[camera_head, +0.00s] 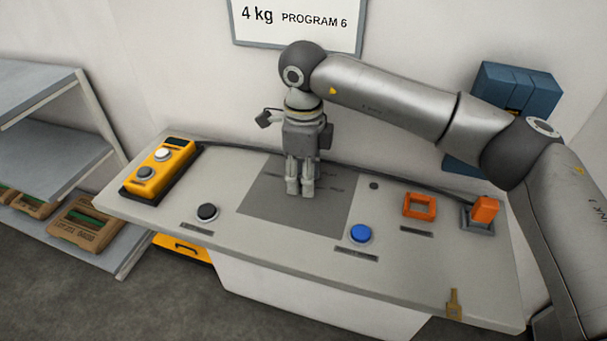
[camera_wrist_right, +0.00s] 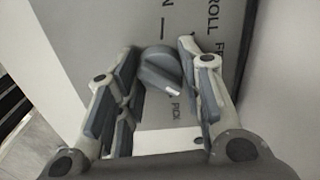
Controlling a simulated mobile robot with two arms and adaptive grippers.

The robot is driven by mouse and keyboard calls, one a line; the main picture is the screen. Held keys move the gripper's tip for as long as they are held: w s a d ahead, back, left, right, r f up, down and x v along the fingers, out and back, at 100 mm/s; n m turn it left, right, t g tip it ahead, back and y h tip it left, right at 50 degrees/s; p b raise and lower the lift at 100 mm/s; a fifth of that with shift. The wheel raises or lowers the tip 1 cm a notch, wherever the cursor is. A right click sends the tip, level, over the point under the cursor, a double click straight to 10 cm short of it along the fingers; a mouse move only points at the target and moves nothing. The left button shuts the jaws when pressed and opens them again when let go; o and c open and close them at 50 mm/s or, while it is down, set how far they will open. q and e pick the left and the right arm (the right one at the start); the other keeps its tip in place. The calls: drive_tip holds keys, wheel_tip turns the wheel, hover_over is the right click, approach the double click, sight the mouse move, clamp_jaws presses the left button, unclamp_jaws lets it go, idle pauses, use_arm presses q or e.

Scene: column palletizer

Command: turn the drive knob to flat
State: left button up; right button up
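The drive knob (camera_wrist_right: 160,68) is a dark grey dial with a white pointer mark, seen in the right wrist view. The mark points toward the printed word that seems to read PICK, on a grey panel (camera_wrist_right: 205,95). My right gripper (camera_wrist_right: 158,55) has its fingers apart, one on each side of the knob; I cannot tell if they touch it. In the head view my right gripper (camera_head: 300,192) points down onto the grey panel (camera_head: 262,205) on the console, hiding the knob. My left gripper is not in view.
The console (camera_head: 300,255) carries a black button (camera_head: 207,212), a blue button (camera_head: 361,233), an orange frame (camera_head: 420,205), an orange switch (camera_head: 485,209) and a yellow button box (camera_head: 160,170). A shelf (camera_head: 60,130) with boxes stands left. A sign (camera_head: 298,20) hangs behind.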

drive_tip(key=o, duration=0.5)
drive_tip(key=shift+r, duration=0.1)
wheel_tip(320, 180, up, 12)
idle(0.4)
